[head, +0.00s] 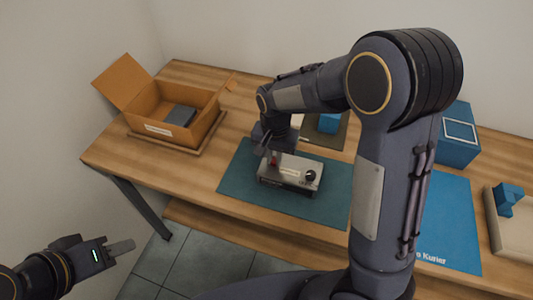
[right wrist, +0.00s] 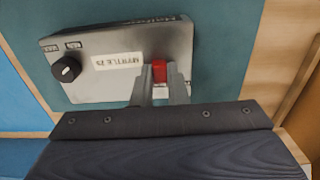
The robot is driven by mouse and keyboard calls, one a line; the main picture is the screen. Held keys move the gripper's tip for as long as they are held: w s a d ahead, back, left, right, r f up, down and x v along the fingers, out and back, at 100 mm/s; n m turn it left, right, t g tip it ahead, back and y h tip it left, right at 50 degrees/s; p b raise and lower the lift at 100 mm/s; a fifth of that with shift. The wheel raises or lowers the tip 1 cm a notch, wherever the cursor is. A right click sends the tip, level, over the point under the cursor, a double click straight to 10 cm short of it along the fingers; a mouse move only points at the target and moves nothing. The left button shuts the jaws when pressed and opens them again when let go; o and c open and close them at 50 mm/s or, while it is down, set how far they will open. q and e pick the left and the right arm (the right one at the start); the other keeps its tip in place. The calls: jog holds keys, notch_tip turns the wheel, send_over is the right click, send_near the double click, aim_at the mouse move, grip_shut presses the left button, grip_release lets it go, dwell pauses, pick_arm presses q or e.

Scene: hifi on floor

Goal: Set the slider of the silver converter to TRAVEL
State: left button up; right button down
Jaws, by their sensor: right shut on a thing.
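The silver converter (head: 290,174) lies on the teal mat in the middle of the table, and it fills the upper part of the right wrist view (right wrist: 118,58). It has a black knob (right wrist: 66,69), a white label strip (right wrist: 118,61) and a red slider piece (right wrist: 159,70). My right gripper (head: 269,153) reaches down to the converter's left end in the head view. In the right wrist view its two fingers (right wrist: 161,84) are closed on the red slider. The slider's position marks are hidden or too small to read. My left gripper (head: 120,247) hangs away from the table at the lower left.
An open cardboard box (head: 172,112) with a dark item inside stands at the table's left. A blue box (head: 458,135), a blue mat (head: 450,220) and a blue block on a pale tray (head: 493,222) are on the right. My right arm crosses the middle of the view.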

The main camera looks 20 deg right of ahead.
jog(key=shift+s+d, duration=0.1)
jog(key=shift+d, duration=0.05)
jog(key=c, duration=1.4)
grip_release()
notch_tip(320, 180, up, 8)
jog(key=shift+f, duration=0.1)
jog(key=s+d+r+n+t+y, duration=0.2)
jog(key=s, duration=0.8)
jog(key=s+d+r+n+t+y, duration=0.1)
jog(key=s+d+r+n+t, duration=0.1)
jog(key=s, duration=0.9)
jog(key=shift+d+r+n+t+y, duration=0.25)
jog(key=shift+d+n+t+y, duration=0.25)
jog(key=shift+t, duration=0.3)
